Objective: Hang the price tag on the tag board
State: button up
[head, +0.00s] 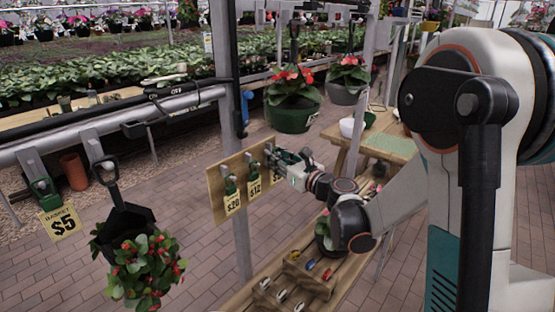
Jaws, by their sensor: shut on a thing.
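The wooden tag board (216,190) stands upright near the middle of the head view. A yellow $20 tag (233,202) and a yellow $12 tag (255,188) hang side by side on it from green-and-grey holders. My gripper (276,162) is at the board's right part, shut on a price tag (276,177). Only a small yellow part of this tag shows below the jaws, and its print is too small to read. The gripper hides its upper end, so I cannot tell whether it touches a hook.
A $5 basket tag (60,223) and a hanging plant (144,265) are at the left. Red-flowered pots (292,118) hang above and behind my gripper. A grey post (240,235) stands by the board. A wooden bench (322,292) with small coloured items lies below.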

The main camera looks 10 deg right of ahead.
jog(key=shift+w, duration=0.1)
jog(key=shift+w+a, duration=0.25)
jog(key=shift+a+b, duration=0.1)
jog(key=shift+b, duration=0.2)
dwell(0.4)
jog(key=shift+w+f+b, duration=0.1)
jog(key=shift+f+b, duration=0.15)
jog(key=shift+b, duration=0.05)
jog(key=shift+f, duration=0.1)
jog(key=shift+w+a+f, duration=0.1)
jog(key=shift+w+f, duration=0.05)
grip_shut()
